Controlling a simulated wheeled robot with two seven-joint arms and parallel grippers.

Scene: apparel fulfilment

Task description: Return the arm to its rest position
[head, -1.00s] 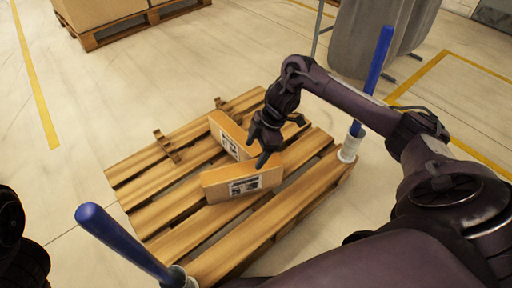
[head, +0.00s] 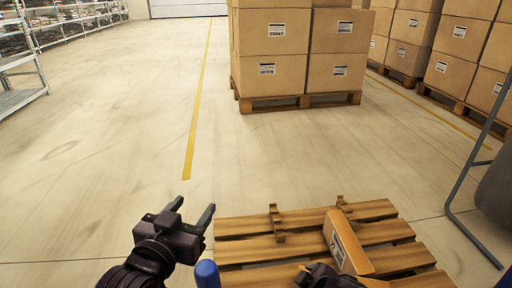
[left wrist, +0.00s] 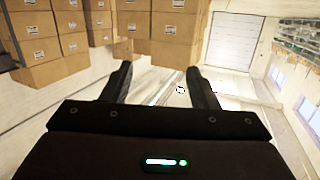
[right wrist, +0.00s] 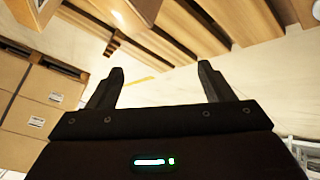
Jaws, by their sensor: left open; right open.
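My left gripper (head: 193,209) is at the lower left of the head view, over the floor left of the wooden pallet. Its two fingers are apart with nothing between them, as the left wrist view (left wrist: 160,74) also shows. My right gripper shows in the right wrist view (right wrist: 161,76) with its fingers apart and empty. In the head view a dark part of my right arm (head: 320,276) shows at the bottom edge, in front of the pallet; its fingers cannot be made out there. A labelled cardboard box (head: 350,247) lies on the pallet (head: 262,249).
A blue post (head: 207,274) stands at the pallet's near left. Pallets of stacked cartons (head: 272,75) stand ahead and to the right. A grey metal frame (head: 465,220) is at the right edge, shelving (head: 20,98) at the far left. The floor ahead and left is clear.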

